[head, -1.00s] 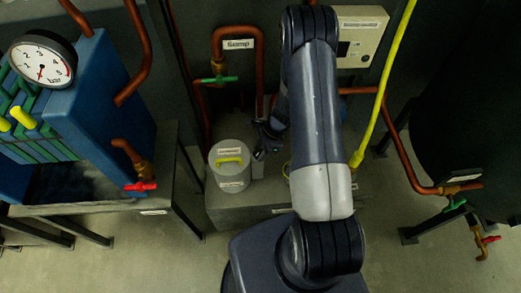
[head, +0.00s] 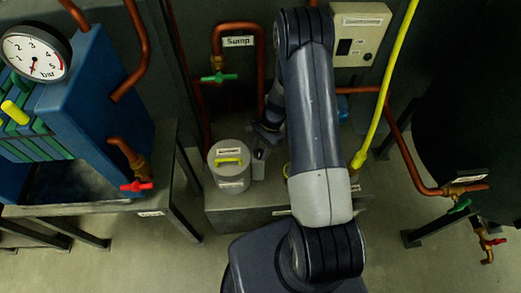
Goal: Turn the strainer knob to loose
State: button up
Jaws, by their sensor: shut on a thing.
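A grey cylindrical housing (head: 230,172) with a yellow handle (head: 229,160) on its lid and small labels stands on a grey block at the centre. The label text is too small to read. My gripper (head: 260,154) is at the right side of this housing, close against it. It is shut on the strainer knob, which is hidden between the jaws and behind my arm. The yellow lid handle lies flat, left of my gripper and apart from it.
A blue plate unit (head: 92,95) with a pressure gauge (head: 35,54) and a red-handled valve (head: 136,186) stands left. A green-handled valve (head: 219,77) sits behind. A yellow hose (head: 382,100) hangs right of my arm. A dark tank (head: 465,115) stands far right.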

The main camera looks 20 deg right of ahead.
dwell(0.3)
jog(key=o, duration=1)
jog(key=v, duration=1.1)
jog(key=shift+f, duration=0.1)
